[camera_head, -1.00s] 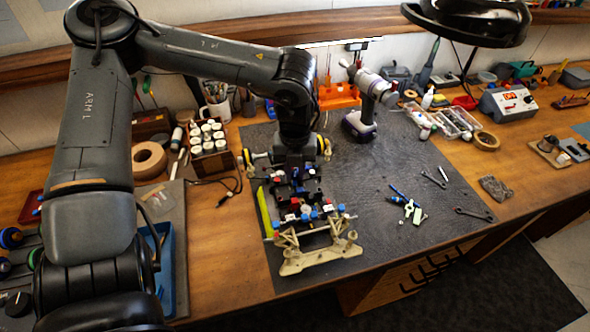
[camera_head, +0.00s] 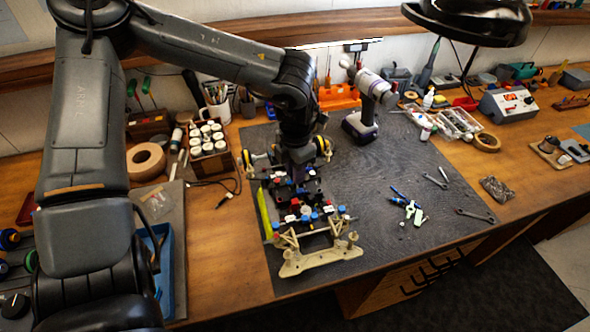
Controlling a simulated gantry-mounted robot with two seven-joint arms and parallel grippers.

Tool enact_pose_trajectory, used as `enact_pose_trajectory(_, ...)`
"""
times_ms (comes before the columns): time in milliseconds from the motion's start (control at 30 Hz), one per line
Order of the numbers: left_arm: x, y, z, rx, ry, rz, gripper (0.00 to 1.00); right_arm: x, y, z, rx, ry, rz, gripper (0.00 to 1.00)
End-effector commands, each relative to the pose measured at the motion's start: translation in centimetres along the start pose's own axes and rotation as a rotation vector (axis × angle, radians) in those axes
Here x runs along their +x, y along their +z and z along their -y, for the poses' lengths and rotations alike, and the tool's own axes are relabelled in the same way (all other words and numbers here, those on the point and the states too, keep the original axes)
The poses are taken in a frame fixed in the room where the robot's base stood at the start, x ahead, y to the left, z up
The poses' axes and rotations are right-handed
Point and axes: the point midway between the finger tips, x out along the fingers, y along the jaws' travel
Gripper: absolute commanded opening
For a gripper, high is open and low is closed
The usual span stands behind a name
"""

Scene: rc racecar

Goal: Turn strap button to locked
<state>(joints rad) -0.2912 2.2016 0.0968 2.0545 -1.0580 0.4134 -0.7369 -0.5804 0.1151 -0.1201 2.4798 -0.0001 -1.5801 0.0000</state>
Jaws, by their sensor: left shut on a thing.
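The RC racecar chassis (camera_head: 318,260) sits on the dark work mat, its pale bumper end toward the front edge and yellow-rimmed wheels (camera_head: 322,150) at the back. Small red, blue and white parts show on its middle. My left gripper (camera_head: 298,184) points down over the rear middle of the car. Its fingers are at the chassis and shut, but what lies between them is too small and dark to make out. The strap button is not distinguishable; the gripper and wrist cover that area. My right gripper is not in view.
A cordless drill (camera_head: 366,105) stands behind the car. Blue and green tools (camera_head: 410,207) and wrenches (camera_head: 474,215) lie to its right. A bottle rack (camera_head: 207,145) and tape roll (camera_head: 146,161) are left. The mat's right middle is mostly clear.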

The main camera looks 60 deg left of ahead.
Motion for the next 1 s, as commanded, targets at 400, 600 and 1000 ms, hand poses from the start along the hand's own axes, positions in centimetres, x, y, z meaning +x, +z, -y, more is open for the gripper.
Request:
enact_pose_trajectory(400,-0.08,-0.01,0.05,0.265,-0.001,0.000,0.00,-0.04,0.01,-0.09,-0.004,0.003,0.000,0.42)
enact_pose_trajectory(600,-0.08,0.00,0.05,0.318,-0.001,0.000,0.00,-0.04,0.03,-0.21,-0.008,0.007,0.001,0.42)
enact_pose_trajectory(1000,-0.08,0.01,0.05,0.333,-0.001,0.001,0.00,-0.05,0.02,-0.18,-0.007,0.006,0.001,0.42)
